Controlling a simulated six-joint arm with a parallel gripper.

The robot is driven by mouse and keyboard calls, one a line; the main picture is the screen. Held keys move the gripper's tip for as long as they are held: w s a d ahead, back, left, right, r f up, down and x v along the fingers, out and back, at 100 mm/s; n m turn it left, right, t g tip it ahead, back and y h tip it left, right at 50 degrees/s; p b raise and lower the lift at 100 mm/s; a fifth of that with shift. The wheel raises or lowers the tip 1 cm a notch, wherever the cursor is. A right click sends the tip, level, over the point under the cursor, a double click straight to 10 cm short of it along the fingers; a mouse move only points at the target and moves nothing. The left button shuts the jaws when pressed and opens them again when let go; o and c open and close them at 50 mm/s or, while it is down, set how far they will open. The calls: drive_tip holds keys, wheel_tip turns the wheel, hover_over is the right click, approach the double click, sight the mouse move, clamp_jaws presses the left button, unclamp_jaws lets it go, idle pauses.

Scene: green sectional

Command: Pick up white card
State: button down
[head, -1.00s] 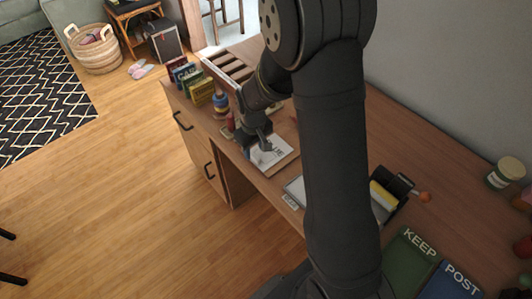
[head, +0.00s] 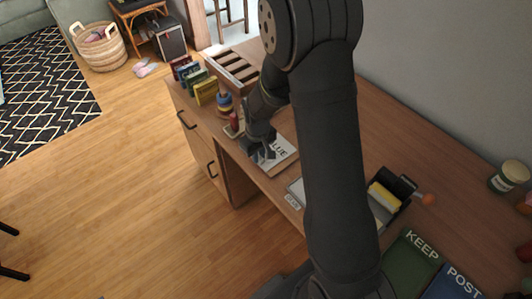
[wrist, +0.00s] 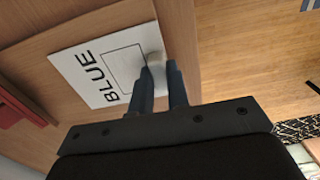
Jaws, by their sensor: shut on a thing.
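The white card (wrist: 92,68), printed with BLUE and a black outlined rectangle, fills the upper left of the wrist view. In the head view the card (head: 281,150) shows at the desk's front edge, partly hidden by my gripper (head: 262,153). In the wrist view my gripper (wrist: 161,66) is at the card's right edge, its fingers closed around a small pale, rounded part there. I cannot tell whether the card touches the surface below.
The wooden desk (head: 400,130) holds several upright coloured cards (head: 196,80), a slotted wooden rack (head: 234,70) and a dark box with yellow contents (head: 385,196). Green KEEP (head: 405,262) and blue POST (head: 450,284) trays lie nearer. A jar (head: 508,177) stands at right.

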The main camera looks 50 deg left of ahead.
drive_tip(key=shift+r, duration=0.45)
wheel_tip(320, 180, up, 4)
drive_tip(key=shift+w+d+f, duration=0.1)
drive_tip(key=shift+w+f, duration=0.05)
drive_tip(key=shift+f, duration=0.05)
drive_tip(key=w+d+r, duration=0.6)
drive_tip(key=d, duration=0.3)
approach(276, 149)
drive_tip(key=s, duration=0.3)
drive_tip(key=shift+f, duration=3.2)
drive_tip(key=shift+w, duration=0.15)
drive_tip(key=shift+w, duration=1.3)
